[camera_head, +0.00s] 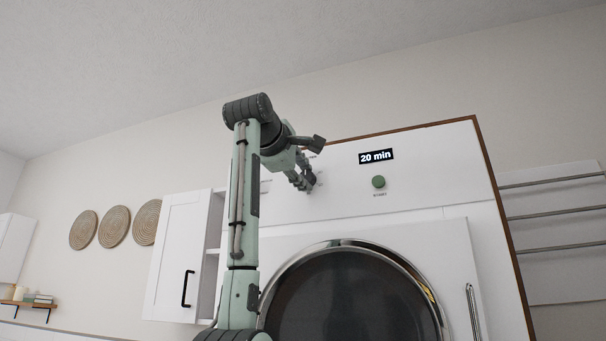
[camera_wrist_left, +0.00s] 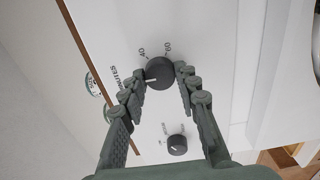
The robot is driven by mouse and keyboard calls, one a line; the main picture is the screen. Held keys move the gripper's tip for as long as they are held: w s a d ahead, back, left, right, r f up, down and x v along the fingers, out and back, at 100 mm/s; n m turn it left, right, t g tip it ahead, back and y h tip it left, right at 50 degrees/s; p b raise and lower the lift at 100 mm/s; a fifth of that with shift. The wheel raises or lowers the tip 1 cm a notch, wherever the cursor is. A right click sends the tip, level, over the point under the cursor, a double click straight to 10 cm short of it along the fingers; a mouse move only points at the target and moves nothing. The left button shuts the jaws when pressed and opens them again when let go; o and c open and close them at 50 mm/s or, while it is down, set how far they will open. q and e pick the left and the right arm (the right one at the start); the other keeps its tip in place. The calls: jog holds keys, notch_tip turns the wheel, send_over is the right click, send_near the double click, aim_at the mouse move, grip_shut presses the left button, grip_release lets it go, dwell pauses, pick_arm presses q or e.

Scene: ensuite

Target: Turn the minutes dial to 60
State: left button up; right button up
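The minutes dial (camera_wrist_left: 159,72) is a dark round knob on the white panel, with "40" and "60" printed beyond it. Its white mark points left, toward the lettering "MINUTES". My left gripper (camera_wrist_left: 160,80) is open, with one finger on each side of this dial; whether either finger touches it I cannot tell. In the head view my left gripper (camera_head: 308,180) is up against the panel and hides the dial. A display (camera_head: 376,156) on the panel reads "20 min". My right gripper is not in view.
A second dark knob (camera_wrist_left: 177,144) sits near the minutes dial, between my fingers' bases in the wrist view. A green round button (camera_head: 378,182) is below the display. The round machine door (camera_head: 350,300) is below the panel. An open white cabinet door (camera_head: 178,255) stands left of my arm.

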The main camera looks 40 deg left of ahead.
pick_arm(q)
jog(key=c, duration=0.4)
jog(key=shift+c, duration=0.2)
jog(key=shift+m, duration=0.3)
jog(key=m, duration=1)
jog(key=shift+m, duration=0.4)
jog(key=m, duration=1.2)
jog(key=shift+m, duration=0.3)
